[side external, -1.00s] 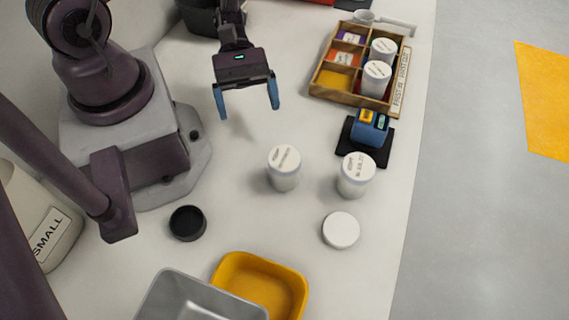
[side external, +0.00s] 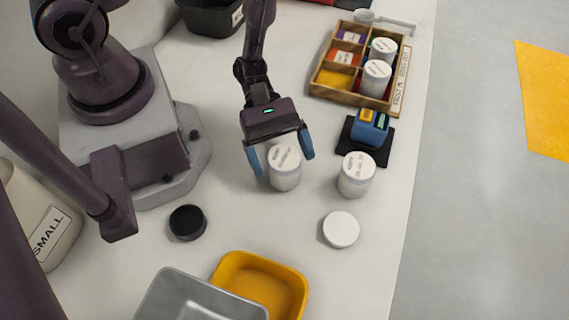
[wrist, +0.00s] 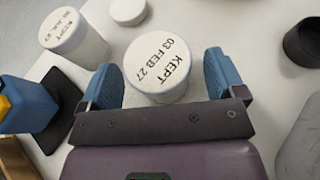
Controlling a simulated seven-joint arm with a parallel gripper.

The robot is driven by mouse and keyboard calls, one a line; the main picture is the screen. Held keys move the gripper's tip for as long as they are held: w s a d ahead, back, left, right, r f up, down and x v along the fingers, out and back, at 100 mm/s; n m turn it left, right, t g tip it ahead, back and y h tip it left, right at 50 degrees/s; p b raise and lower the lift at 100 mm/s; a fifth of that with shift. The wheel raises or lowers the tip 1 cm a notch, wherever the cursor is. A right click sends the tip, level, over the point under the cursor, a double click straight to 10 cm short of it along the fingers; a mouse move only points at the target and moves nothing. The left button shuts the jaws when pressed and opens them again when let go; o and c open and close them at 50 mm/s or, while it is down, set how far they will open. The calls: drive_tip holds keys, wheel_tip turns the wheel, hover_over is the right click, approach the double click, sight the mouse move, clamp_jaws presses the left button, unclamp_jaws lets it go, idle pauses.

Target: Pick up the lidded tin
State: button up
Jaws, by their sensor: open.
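A white lidded tin (side external: 285,176) stands upright on the table, and its lid reads "KEPT 03 FEB 27" in the wrist view (wrist: 160,62). My gripper (side external: 282,157) is open, with one blue finger on each side of this tin near its lid. In the wrist view my gripper (wrist: 164,78) shows a gap between the left finger and the tin; contact on the right is hard to tell. A second white lidded tin (side external: 355,178) stands upright to the right, and in the wrist view it is at upper left (wrist: 73,36).
A wooden divided box (side external: 314,84) holds two more white tins. A blue device (side external: 369,127) sits on a black pad. A loose white disc (side external: 341,229), a black round cup (side external: 187,222), a yellow tray (side external: 285,272) and a grey metal bin (side external: 170,285) are nearer the front.

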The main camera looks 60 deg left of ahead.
drive_tip(key=shift+x, duration=0.9)
drive_tip(key=c, duration=1.1)
drive_tip(key=shift+o, duration=0.2)
drive_tip(key=shift+r, duration=0.1)
